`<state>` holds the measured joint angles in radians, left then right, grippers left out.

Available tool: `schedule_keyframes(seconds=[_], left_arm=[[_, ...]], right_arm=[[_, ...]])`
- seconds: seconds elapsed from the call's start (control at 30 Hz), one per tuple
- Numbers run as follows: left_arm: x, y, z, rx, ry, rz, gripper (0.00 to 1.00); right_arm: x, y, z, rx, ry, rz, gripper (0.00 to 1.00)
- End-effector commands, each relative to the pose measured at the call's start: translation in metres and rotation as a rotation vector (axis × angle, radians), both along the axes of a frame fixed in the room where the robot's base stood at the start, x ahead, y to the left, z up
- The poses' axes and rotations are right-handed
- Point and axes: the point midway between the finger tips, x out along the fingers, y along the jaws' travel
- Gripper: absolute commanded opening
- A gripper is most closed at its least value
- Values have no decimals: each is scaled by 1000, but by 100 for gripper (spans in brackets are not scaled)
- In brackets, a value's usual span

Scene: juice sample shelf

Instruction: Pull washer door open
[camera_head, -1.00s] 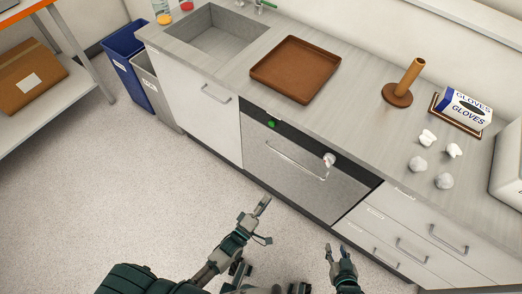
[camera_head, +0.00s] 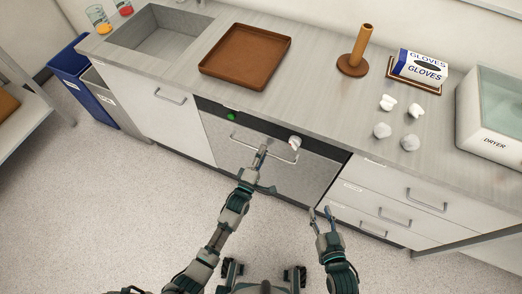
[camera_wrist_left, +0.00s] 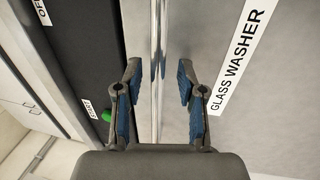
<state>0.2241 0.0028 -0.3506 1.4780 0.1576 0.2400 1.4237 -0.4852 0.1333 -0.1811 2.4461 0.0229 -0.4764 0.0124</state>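The glass washer door (camera_head: 310,177) is a grey metal front under the counter and looks closed. A long bar handle (camera_head: 280,158) runs across its upper part; it also shows in the left wrist view (camera_wrist_left: 156,100). My left gripper (camera_head: 263,158) is at the handle. In the left wrist view its blue-padded fingers (camera_wrist_left: 160,75) are open, one on each side of the bar, with gaps to it. A "GLASS WASHER" label (camera_wrist_left: 240,50) lies beside the bar. My right gripper (camera_head: 321,214) looks open and empty, low in front of the drawers, away from the door.
A brown tray (camera_head: 245,56), glove box (camera_head: 420,68) and dryer (camera_head: 488,138) stand on the counter. Drawers (camera_head: 385,212) are at right; floor in front is clear.

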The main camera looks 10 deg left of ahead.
Motion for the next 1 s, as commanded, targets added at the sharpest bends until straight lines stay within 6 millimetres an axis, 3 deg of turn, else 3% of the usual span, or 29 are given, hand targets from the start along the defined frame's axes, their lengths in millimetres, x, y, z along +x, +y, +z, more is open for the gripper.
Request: schedule_keyframes(seconds=[0.37, 0.53, 0.57, 1.0], left_arm=[[8, 11, 1, -17, 0, 1, 39], [7, 5, 1, -9, 0, 0, 2], [8, 4, 1, -8, 0, 1, 0], [7, -2, 0, -5, 5, -6, 0]], right_arm=[[2, 14, 7, 2, -26, 0, 40], [3, 7, 5, 0, -28, -1, 40], [3, 8, 5, 1, -27, -2, 40], [3, 7, 5, -2, -27, -2, 40]])
